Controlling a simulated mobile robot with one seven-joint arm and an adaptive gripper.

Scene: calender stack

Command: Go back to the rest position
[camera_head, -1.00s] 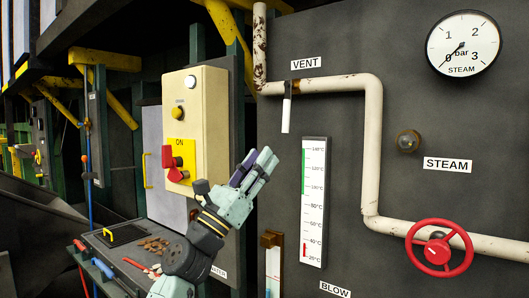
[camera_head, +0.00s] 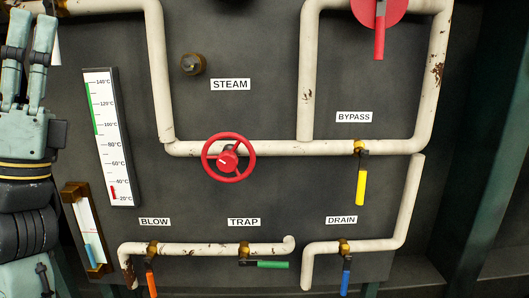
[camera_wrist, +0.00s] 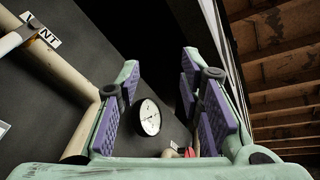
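My gripper (camera_head: 28,50) is at the left edge of the head view, with its fingers pointing up. It stands in front of the dark panel, left of the tall thermometer (camera_head: 108,135). In the wrist view my gripper (camera_wrist: 165,105) shows its purple finger pads well apart, with nothing held between them. The round white gauge (camera_wrist: 149,117) shows in the gap, some way beyond the fingers. I cannot tell how far the gripper is from the panel.
The panel carries white pipes (camera_head: 270,148), a red steam wheel (camera_head: 228,158), a yellow bypass lever (camera_head: 361,188), a green trap lever (camera_head: 272,265), a blue drain lever (camera_head: 346,277) and an orange blow lever (camera_head: 151,279). In the wrist view a pipe (camera_wrist: 55,65) runs left of the fingers.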

